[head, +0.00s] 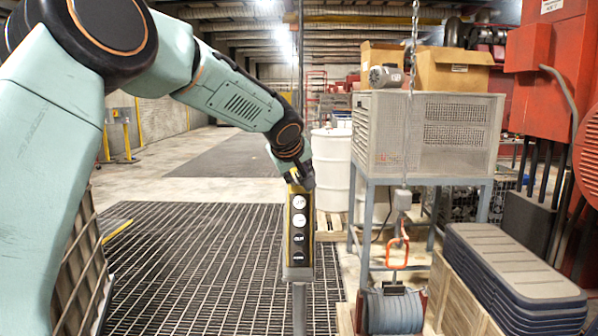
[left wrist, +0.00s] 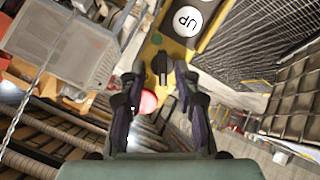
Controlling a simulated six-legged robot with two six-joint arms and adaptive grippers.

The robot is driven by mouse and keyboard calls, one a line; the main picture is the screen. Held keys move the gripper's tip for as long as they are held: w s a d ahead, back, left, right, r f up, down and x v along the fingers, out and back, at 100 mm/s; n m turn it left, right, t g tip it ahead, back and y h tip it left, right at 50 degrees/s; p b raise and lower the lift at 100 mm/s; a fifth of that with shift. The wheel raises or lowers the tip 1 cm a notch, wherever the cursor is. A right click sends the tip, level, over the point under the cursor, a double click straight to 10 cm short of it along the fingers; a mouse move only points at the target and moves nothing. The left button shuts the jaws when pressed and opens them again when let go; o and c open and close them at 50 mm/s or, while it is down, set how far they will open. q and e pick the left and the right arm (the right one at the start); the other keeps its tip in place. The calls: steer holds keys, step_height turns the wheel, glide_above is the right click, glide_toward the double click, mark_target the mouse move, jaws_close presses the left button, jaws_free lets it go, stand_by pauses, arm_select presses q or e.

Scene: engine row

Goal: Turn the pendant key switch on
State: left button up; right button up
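In the left wrist view, the dark key switch (left wrist: 161,66) stands out from the yellow face, between the "UP" button (left wrist: 187,20) and a red button (left wrist: 148,101). My left gripper (left wrist: 160,72) is open, with one fingertip on each side of the key and gaps visible. My right gripper is not in view.
A grey cabinet on a stand (head: 430,135) is right of the pendant, with cardboard boxes (head: 450,70) on top. A chain with an orange hook (head: 398,252) hangs in front of it. White drums (head: 331,175) stand behind. Open grating (head: 195,260) lies left of the pendant.

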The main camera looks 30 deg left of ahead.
arm_select(q)
steer(key=shift+a+f, duration=0.2)
steer(key=shift+a, duration=0.2)
steer(key=shift+w+f, duration=0.15)
steer(key=shift+w, duration=0.1)
steer(key=shift+w+d, duration=0.1)
steer(key=shift+d, duration=0.15)
steer(key=shift+c, duration=1.2)
steer(key=shift+s+a, duration=0.2)
steer(key=shift+s, duration=0.05)
jaws_close()
steer(key=shift+w+d, duration=0.1)
steer(key=shift+d, duration=0.05)
